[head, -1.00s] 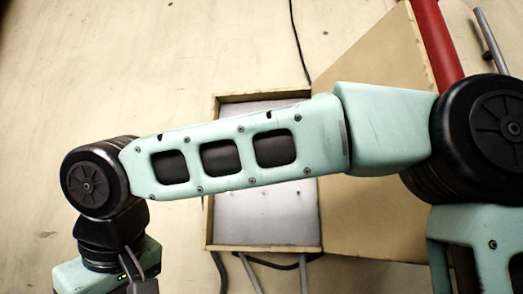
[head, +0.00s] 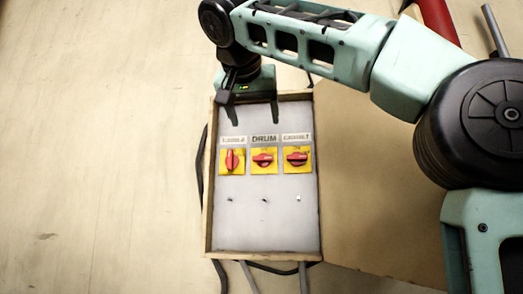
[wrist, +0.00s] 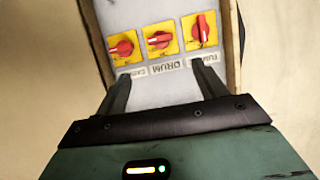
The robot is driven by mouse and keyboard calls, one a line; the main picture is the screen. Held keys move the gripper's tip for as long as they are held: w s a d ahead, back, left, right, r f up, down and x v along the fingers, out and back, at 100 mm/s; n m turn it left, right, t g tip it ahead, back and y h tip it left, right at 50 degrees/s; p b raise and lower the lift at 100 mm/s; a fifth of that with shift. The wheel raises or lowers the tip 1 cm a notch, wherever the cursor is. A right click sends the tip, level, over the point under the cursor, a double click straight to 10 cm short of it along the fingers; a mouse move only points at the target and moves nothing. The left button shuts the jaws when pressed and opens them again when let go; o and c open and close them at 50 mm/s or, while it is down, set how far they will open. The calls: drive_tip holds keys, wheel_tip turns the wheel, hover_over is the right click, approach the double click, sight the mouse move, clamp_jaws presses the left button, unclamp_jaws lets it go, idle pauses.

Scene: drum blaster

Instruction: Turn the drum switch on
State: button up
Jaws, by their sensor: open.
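The drum switch (head: 263,160) is the middle of three red rotary knobs on yellow plates, under the label DRUM, inside an open box. Its handle lies horizontal in the head view. In the wrist view the drum switch (wrist: 159,40) shows upside down, with its handle roughly level. My gripper (head: 254,112) is open and empty at the top end of the panel, above the labels and apart from the knobs. In the wrist view, my gripper (wrist: 161,72) has its fingertips spread either side of the DRUM label. Its height off the panel is hard to tell.
The left knob (head: 232,160) has a vertical handle; the right knob (head: 297,157) has a horizontal one. Small indicators (head: 264,200) sit below. The box's wooden rim (head: 208,218) surrounds the panel, with an open door (head: 375,185) at right. A red pipe (head: 437,22) stands upper right.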

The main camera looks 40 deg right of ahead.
sight(262, 156)
drive_tip(key=p+x, duration=0.3)
drive_tip(key=x, duration=0.8)
drive_tip(key=shift+w, duration=0.1)
drive_tip(key=shift+x, duration=0.8)
drive_tip(key=shift+f, duration=0.15)
drive_tip(key=c, duration=1)
